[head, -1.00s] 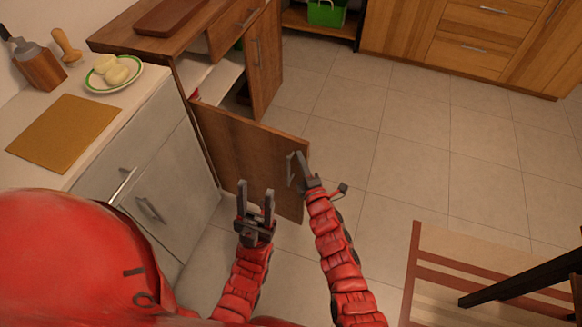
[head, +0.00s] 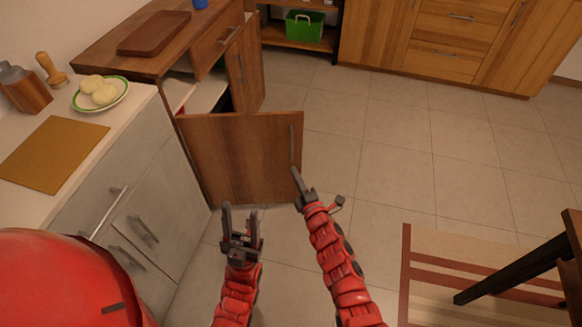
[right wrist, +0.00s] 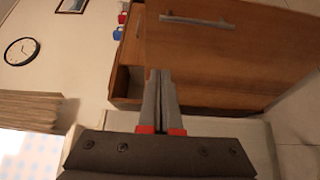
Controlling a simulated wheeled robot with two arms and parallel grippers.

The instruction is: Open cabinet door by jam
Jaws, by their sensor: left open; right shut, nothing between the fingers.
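The brown wooden cabinet door (head: 240,160) stands wide open in the head view, jutting right from the cabinet. Its metal handle (head: 292,145) is near the free edge. My right gripper (head: 298,175) is shut and empty beside that free edge, just below the handle; whether it touches the door I cannot tell. Its closed fingers (right wrist: 158,85) also show in the right wrist view, in front of a wooden panel with a metal handle (right wrist: 197,21). My left gripper (head: 241,216) is open and empty, in front of the door's lower edge. I cannot make out the jam.
The cabinet's other door (head: 246,70) and a drawer (head: 217,45) are also partly open. A white counter unit (head: 130,180) stands left, holding a plate (head: 119,98) and a cutting board (head: 45,155). A dark table leg (head: 510,277) is at lower right.

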